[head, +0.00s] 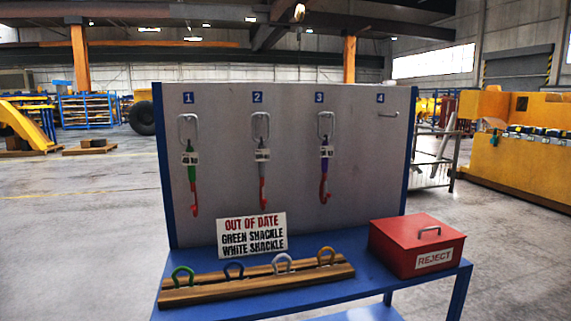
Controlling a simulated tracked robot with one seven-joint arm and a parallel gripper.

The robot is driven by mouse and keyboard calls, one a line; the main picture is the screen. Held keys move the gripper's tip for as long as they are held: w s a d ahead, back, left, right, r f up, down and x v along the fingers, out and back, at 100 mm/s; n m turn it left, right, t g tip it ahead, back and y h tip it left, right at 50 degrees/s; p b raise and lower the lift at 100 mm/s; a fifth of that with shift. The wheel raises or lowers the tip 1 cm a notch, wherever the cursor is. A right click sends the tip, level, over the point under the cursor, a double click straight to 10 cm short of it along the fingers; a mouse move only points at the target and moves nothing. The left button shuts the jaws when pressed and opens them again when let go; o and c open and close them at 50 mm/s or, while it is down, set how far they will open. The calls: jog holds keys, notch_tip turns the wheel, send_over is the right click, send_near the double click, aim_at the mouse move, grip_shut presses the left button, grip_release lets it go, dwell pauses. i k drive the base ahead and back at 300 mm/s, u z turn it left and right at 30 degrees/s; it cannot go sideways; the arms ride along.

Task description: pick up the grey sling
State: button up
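The grey sling (263,165) hangs on the upright grey panel under the number 2. It has a pale metal link at the top, a white tag, a grey body and a red lower end. To its left, under number 1, hangs a green sling (190,160) with a red hook. To its right, under number 3, hangs a purple sling (325,165) with a red hook. My gripper is not in view.
Peg 4 (388,115) is bare. Below the panel (225,110), a blue bench (330,284) holds a wooden rack (240,290) with several coloured shackles, an "OUT OF DATE" sign (252,234) naming green and white shackles, and a red REJECT box (400,250).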

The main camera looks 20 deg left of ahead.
aim_at(262, 155)
jog(key=u, duration=0.35)
jog(key=i, duration=1.15)
jog(key=u, duration=0.95)
jog(key=i, duration=0.55)
jog(key=u, duration=0.3)
jog(key=k, duration=0.75)
jog(key=u, duration=0.2)
jog(key=i, duration=0.75)
jog(key=z, duration=0.1)
